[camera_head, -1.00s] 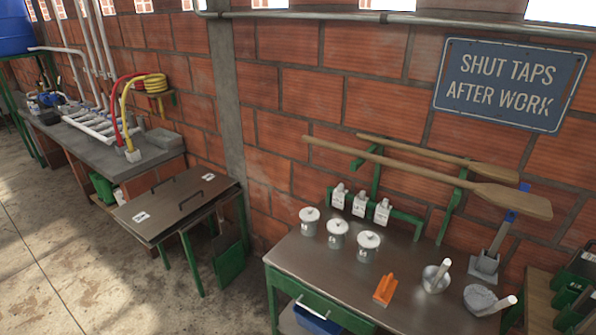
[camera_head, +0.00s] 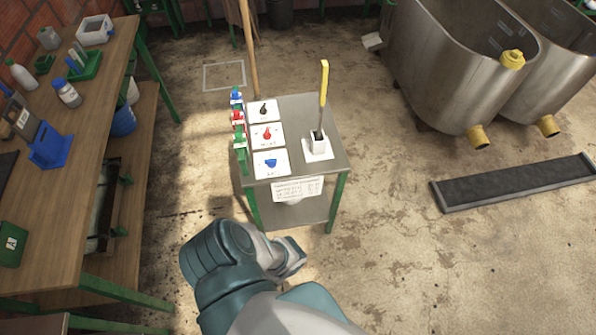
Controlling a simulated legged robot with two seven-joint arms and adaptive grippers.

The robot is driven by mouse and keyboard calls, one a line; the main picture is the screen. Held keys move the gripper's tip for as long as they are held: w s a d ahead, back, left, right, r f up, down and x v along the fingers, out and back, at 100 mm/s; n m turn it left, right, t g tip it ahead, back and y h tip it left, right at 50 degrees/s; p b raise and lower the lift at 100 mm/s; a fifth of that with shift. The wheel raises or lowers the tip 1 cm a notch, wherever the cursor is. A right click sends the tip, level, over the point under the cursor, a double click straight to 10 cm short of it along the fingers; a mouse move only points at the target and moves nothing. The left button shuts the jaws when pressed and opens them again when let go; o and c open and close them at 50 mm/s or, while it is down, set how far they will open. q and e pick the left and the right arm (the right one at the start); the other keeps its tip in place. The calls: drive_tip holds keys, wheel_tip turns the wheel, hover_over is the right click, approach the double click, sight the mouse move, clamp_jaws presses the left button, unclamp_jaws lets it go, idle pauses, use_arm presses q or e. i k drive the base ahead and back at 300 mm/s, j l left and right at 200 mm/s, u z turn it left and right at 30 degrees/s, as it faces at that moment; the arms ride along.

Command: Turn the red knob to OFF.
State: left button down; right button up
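The red knob (camera_head: 267,133) is small and sits on the middle one of three white plates on a small metal-topped stand (camera_head: 315,175). Its pointer and the plate's lettering are too small to read. A black knob (camera_head: 263,108) is on the plate behind it and a blue knob (camera_head: 271,162) on the plate in front. Grey and teal parts of my own body fill the bottom middle, in front of the stand and apart from the knob. No gripper fingers show.
A yellow-handled lever (camera_head: 324,85) stands upright on the stand's right side. Coloured clips (camera_head: 238,118) line its left edge. A wooden table (camera_head: 95,130) is at left. Metal tanks (camera_head: 450,75) and a dark floor grate (camera_head: 515,183) are at right. Floor between is clear.

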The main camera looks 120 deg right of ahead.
sight(267, 135)
drive_tip(key=z, duration=3.85)
